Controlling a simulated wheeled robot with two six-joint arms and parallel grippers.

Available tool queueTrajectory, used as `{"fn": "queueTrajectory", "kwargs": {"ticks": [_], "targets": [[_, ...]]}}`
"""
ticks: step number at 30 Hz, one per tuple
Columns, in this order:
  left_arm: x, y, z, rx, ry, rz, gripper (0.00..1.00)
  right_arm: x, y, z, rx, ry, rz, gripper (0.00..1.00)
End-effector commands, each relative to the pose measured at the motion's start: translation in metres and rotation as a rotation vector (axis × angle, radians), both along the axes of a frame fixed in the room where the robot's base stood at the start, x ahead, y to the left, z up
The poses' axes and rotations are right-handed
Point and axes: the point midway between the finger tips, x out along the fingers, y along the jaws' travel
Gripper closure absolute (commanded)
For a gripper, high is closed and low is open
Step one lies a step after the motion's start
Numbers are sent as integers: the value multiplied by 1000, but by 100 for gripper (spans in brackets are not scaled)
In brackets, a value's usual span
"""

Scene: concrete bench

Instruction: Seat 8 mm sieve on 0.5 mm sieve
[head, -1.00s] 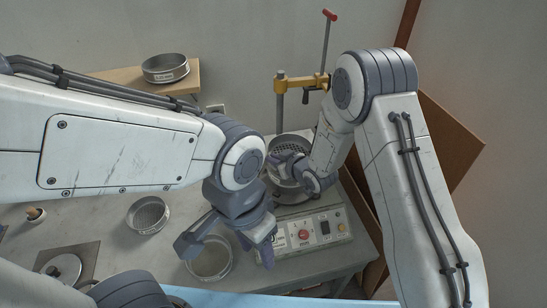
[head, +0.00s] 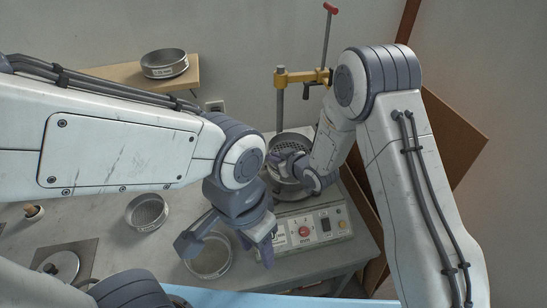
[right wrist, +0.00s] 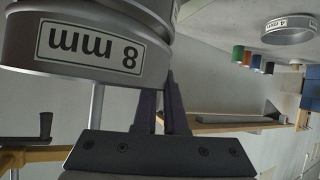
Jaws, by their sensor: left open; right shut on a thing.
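The 8 mm sieve (head: 293,142), a grey ring with a perforated bottom, is above the sieve shaker at the back. Its label shows upside down in the right wrist view (right wrist: 92,46). My right gripper (head: 283,160) is shut on its rim. Another metal rim (right wrist: 160,8) shows against its lower side in the right wrist view; I cannot tell whether they are fully seated or which mesh it is. No 0.5 mm label is readable. My left gripper (head: 228,250) is open, over or around a sieve (head: 209,262) at the bench's front.
The shaker's control panel (head: 310,229) faces front; its yellow clamp (head: 300,78) stands behind. Another sieve (head: 147,212) lies on the bench to the left. A round metal lid (head: 62,265) is at front left.

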Motion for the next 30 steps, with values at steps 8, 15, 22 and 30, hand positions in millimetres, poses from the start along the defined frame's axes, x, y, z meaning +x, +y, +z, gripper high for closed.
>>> {"fn": "queueTrajectory", "kwargs": {"ticks": [8, 15, 22, 30], "targets": [[0, 0, 0, 0, 0, 0, 50, 1, 0, 1, 1, -3, 0, 100], [0, 0, -4, 0, 0, 0, 50, 1, 0, -3, 1, -3, 0, 100], [0, 0, -7, 0, 0, 0, 50, 1, 0, -6, 1, -3, 0, 100], [0, 0, -11, 0, 0, 0, 50, 1, 0, -9, 1, -3, 0, 100]]}}
